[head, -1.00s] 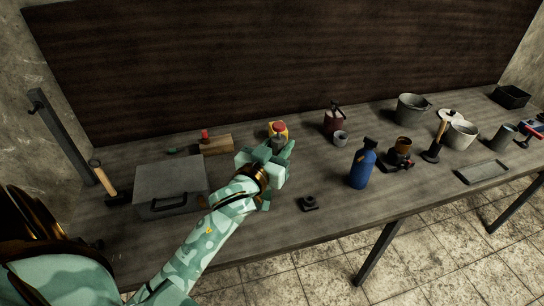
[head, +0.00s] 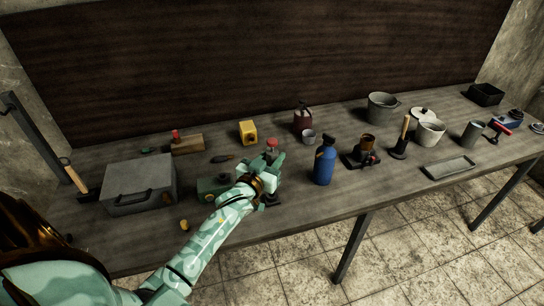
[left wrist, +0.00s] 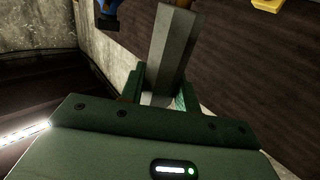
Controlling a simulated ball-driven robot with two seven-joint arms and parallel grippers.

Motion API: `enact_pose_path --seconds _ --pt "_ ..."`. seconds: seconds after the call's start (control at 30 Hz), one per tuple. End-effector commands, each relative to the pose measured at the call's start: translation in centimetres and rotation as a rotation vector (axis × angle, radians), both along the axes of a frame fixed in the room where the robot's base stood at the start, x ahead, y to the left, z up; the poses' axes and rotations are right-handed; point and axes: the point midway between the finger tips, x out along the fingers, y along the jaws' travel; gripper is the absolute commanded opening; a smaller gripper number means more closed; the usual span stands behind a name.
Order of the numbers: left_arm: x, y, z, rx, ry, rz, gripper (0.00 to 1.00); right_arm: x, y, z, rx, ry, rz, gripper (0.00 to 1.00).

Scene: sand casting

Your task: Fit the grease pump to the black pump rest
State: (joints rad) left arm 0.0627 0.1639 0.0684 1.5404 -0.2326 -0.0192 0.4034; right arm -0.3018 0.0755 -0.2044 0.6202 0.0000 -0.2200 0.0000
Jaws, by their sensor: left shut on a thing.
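My left gripper (head: 270,163) is shut on the grease pump, whose red top (head: 271,143) shows just above the fingers in the head view. In the left wrist view a grey faceted body (left wrist: 172,48) stands between the fingers. Most of the pump is hidden by the hand in the head view. The black pump rest (head: 272,202) is on the table just below the hand, mostly covered by my wrist. I cannot tell the gap between pump and rest. My right gripper is not in view.
A green box (head: 210,187) and a grey toolbox (head: 138,185) stand left of the hand. A blue bottle (head: 324,163) stands close on the right. A yellow block (head: 248,132) and a dark red can (head: 302,120) are behind.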

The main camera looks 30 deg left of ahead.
Motion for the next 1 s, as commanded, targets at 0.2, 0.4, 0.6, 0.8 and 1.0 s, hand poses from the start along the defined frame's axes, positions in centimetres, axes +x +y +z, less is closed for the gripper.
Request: enact_pose_path --seconds 0.2,0.4,0.6,0.8,1.0 --pt "0.0 0.0 -1.5 -0.001 -0.001 0.0 0.0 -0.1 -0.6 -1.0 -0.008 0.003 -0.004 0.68" --pt "0.0 0.0 -3.7 -0.001 0.0 0.001 0.0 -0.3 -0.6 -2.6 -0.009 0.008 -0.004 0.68" --pt "0.0 0.0 -5.4 -0.002 -0.002 0.001 0.0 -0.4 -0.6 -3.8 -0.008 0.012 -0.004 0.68" --pt "0.0 0.0 -5.7 -0.001 -0.002 0.001 0.0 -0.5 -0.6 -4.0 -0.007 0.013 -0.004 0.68" --pt "0.0 0.0 -5.6 -0.001 -0.003 0.001 0.0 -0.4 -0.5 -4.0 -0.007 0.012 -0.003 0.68"
